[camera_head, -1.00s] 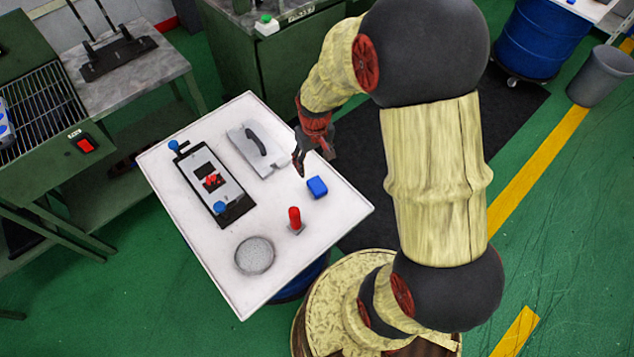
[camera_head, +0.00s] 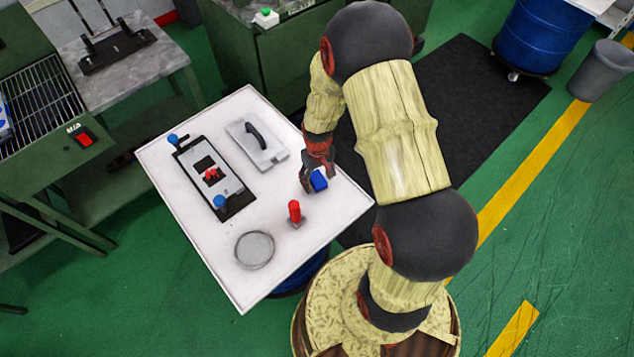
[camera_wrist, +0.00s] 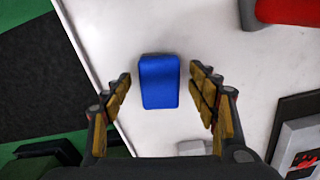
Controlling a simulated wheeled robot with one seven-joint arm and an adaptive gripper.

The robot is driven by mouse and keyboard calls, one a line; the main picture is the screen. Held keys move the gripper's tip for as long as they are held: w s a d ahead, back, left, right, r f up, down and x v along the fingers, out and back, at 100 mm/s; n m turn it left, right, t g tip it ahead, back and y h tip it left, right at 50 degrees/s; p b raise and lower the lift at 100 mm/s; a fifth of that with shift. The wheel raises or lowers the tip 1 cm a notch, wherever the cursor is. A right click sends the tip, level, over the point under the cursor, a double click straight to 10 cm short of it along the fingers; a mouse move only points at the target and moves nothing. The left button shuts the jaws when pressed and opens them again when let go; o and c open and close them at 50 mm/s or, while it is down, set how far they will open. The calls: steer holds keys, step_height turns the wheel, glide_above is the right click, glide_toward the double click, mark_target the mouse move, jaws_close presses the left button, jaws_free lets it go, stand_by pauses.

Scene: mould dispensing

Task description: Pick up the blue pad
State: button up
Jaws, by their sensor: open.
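The blue pad (camera_head: 319,181) is a small blue block on the white table, near its right edge. My gripper (camera_head: 311,186) is right at the pad in the head view and hides part of it. In the wrist view the pad (camera_wrist: 159,82) lies between the two open fingers of my gripper (camera_wrist: 163,95), a little towards their tips. There is a gap on each side and no finger visibly touches it. The exact height of the fingers over the table cannot be told.
The white table (camera_head: 290,262) also bears a red-handled tool (camera_head: 295,212), a round grey dish (camera_head: 254,249), a grey trowel-like plate with a black handle (camera_head: 268,152) and a black mould frame with blue knobs (camera_head: 229,207). Bare table surrounds the pad.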

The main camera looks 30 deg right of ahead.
steer(key=shift+f, duration=0.5)
steer(key=shift+c, duration=0.9)
steer(key=shift+r, duration=0.1)
steer(key=c, duration=1.1)
